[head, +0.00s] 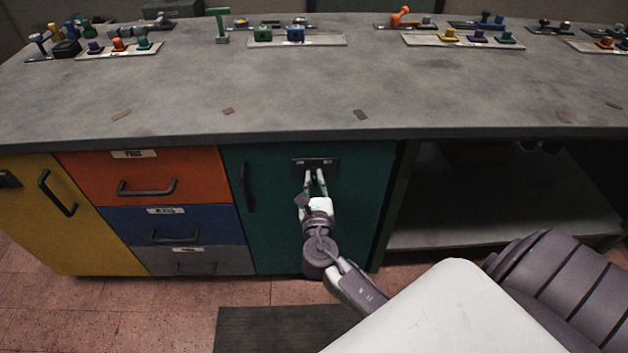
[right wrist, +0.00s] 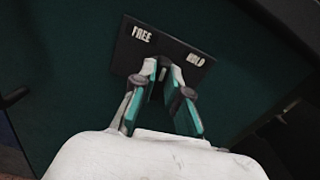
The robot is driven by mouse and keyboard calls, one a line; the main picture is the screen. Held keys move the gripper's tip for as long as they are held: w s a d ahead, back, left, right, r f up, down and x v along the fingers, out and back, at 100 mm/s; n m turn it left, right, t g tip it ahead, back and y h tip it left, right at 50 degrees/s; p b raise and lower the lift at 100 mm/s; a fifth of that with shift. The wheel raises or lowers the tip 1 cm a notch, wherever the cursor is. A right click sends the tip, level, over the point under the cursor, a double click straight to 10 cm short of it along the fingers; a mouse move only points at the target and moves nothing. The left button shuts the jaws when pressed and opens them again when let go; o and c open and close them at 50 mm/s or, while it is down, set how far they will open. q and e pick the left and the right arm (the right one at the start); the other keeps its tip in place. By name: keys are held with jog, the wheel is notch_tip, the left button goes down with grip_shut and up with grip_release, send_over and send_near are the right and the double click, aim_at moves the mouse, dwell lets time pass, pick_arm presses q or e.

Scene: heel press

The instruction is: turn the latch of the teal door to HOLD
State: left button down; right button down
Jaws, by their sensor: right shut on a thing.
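The teal door (head: 270,230) is shut in the front of the bench. Its dark latch plate (head: 328,163) sits near the top of the door. In the right wrist view the plate (right wrist: 131,57) reads FREE on the left and HOLD on the right. My right gripper (head: 316,173) is at the plate, with its fingers closed around the latch. In the right wrist view the fingertips (right wrist: 163,72) meet below the gap between the two words. The fingers mostly hide the latch, so I cannot tell which word it points to. My left gripper is out of view.
The door's dark handle (head: 246,187) is at its left edge. An orange drawer (head: 200,170), a blue drawer (head: 125,222) and a yellow door (head: 45,235) are to the left. An open shelf (head: 480,215) is to the right. Small fixtures stand along the benchtop's (head: 290,85) back.

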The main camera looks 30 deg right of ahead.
jog(key=m+b, duration=0.1)
jog(key=m, duration=0.3)
jog(key=m+b, duration=0.2)
jog(key=m, duration=0.3)
jog(key=shift+s+d+f+m, duration=0.15)
jog(key=shift+d+m, duration=0.05)
jog(key=shift+m, duration=0.1)
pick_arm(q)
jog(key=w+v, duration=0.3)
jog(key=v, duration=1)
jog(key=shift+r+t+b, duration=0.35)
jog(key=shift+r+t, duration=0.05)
pick_arm(e)
jog(key=shift+m, duration=0.5)
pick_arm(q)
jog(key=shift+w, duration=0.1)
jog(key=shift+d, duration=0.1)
pick_arm(e)
jog(key=c, duration=1.2)
grip_release()
jog(key=v, duration=1.2)
jog(key=shift+d, duration=0.1)
